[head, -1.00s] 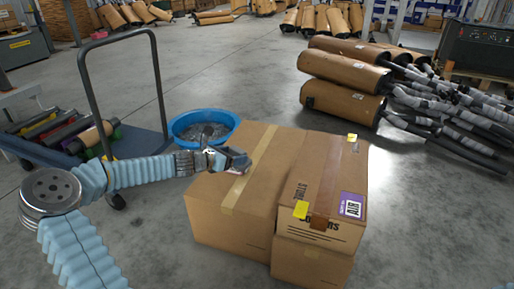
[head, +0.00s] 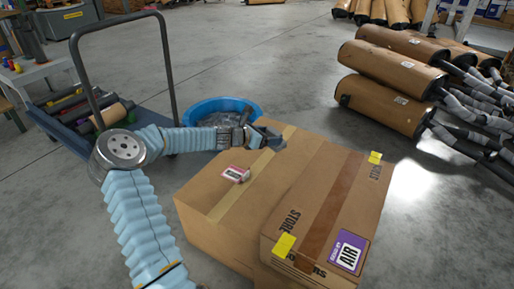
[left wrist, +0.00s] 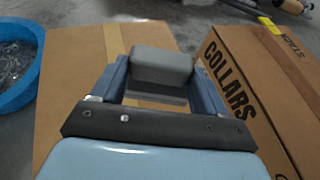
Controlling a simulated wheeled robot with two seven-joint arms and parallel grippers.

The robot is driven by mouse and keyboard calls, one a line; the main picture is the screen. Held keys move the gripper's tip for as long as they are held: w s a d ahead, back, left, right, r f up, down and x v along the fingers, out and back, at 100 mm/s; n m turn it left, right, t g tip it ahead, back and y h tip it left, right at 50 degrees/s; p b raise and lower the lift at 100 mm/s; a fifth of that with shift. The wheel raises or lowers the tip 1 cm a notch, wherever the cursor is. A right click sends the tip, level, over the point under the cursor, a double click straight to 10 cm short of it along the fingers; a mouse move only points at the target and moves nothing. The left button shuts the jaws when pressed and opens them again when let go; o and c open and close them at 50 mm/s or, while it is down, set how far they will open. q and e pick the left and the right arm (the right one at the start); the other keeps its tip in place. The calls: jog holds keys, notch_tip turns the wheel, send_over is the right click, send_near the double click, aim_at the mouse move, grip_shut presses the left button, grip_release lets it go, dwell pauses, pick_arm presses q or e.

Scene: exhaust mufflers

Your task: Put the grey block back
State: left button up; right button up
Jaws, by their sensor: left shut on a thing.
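The grey block (left wrist: 161,67) sits between the fingers of my left gripper in the left wrist view. My left gripper (left wrist: 157,82) is shut on it, over the top of a brown cardboard box (left wrist: 75,70). Whether the block touches the box top is not clear. My right gripper is not in view.
A taller box (head: 345,205) with yellow tags and a purple label stands against the right side. A blue tub (head: 205,106) is behind the box. A cart (head: 73,138) is at the left. Wrapped mufflers (head: 385,100) are stacked at the back right. Open floor lies between.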

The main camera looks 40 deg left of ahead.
pick_arm(q)
jog(key=a+f, duration=0.2)
jog(key=w+a+f, duration=0.1)
jog(key=a+f, duration=0.2)
jog(key=a+f+b, duration=0.1)
jog(key=a+f, duration=0.1)
jog(key=a, duration=0.1)
jog(key=shift+w+a+f, duration=0.25)
jog(key=shift+w+f, duration=0.05)
jog(key=shift+w, duration=0.05)
notch_tip(320, 180, down, 3)
jog(key=shift+a+f+b, duration=0.1)
jog(key=shift+b, duration=0.35)
jog(key=o, duration=1.4)
jog(key=shift+o, duration=0.2)
jog(key=p+v, duration=0.2)
jog(key=v, duration=1)
